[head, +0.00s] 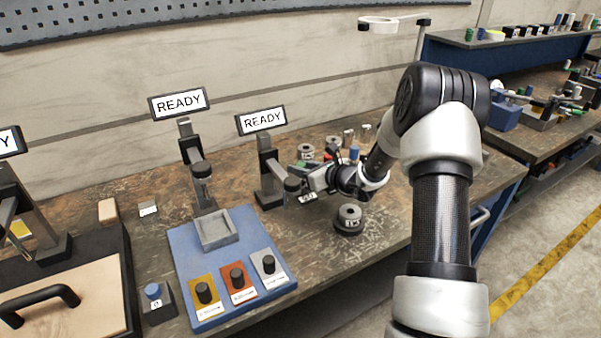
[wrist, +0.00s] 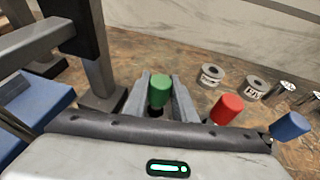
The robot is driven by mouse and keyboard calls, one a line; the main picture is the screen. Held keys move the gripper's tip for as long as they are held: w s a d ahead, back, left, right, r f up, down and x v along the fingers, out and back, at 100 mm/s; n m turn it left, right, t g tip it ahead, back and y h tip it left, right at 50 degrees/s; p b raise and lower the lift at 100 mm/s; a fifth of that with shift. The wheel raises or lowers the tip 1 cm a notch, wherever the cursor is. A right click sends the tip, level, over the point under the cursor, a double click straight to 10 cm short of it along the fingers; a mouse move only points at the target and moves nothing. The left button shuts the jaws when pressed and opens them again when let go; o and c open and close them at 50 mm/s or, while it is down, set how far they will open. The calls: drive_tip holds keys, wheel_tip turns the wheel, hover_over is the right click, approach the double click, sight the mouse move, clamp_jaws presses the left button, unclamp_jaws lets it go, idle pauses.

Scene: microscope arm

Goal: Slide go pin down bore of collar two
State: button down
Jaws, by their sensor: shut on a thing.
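My gripper (wrist: 160,95) is shut on a green-capped pin (wrist: 159,88), held between its two fingers; I take this for the go pin. The pin's lower end is hidden. In the head view my gripper (head: 312,182) is above the bench, left of and behind a grey collar (head: 350,212) on a round black base. That collar's bore faces up; its marking is too small to read. Two more grey collars, one left (wrist: 210,75) and one right (wrist: 256,86), stand on the bench in the wrist view. I cannot tell which collar is two.
A red-capped pin (wrist: 227,108), a blue-capped pin (wrist: 289,126) and metal cylinders (wrist: 286,90) stand to the right. A READY display stand (head: 262,122) rises close left of my gripper. A blue board (head: 240,262) with three knobs lies left of the black base.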

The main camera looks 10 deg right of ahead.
wheel_tip(320, 180, up, 8)
drive_tip(key=shift+r+p, duration=0.1)
drive_tip(key=shift+p, duration=0.45)
drive_tip(key=shift+s+d+r+p, duration=0.2)
drive_tip(key=shift+d+r+p, duration=0.05)
drive_tip(key=shift+r, duration=0.2)
drive_tip(key=shift+s+d+r+p, duration=0.2)
drive_tip(key=shift+d+r+p, duration=0.05)
drive_tip(key=shift+r, duration=0.2)
drive_tip(key=s+d+r+p, duration=0.1)
drive_tip(key=s+d+p, duration=0.2)
drive_tip(key=s, duration=0.5)
drive_tip(key=s+d+p, duration=0.4)
drive_tip(key=s+d, duration=0.2)
drive_tip(key=s, duration=0.1)
drive_tip(key=shift+s+d+r+p, duration=0.3)
drive_tip(key=shift+s+r, duration=0.05)
drive_tip(key=shift+r, duration=0.05)
drive_tip(key=shift+f, duration=0.1)
wheel_tip(320, 180, down, 6)
drive_tip(key=b, duration=0.5)
drive_tip(key=shift+r, duration=0.2)
drive_tip(key=shift+f+b, duration=2.8)
drive_tip(key=shift+b, duration=0.25)
drive_tip(key=c, duration=1.4)
unclamp_jaws()
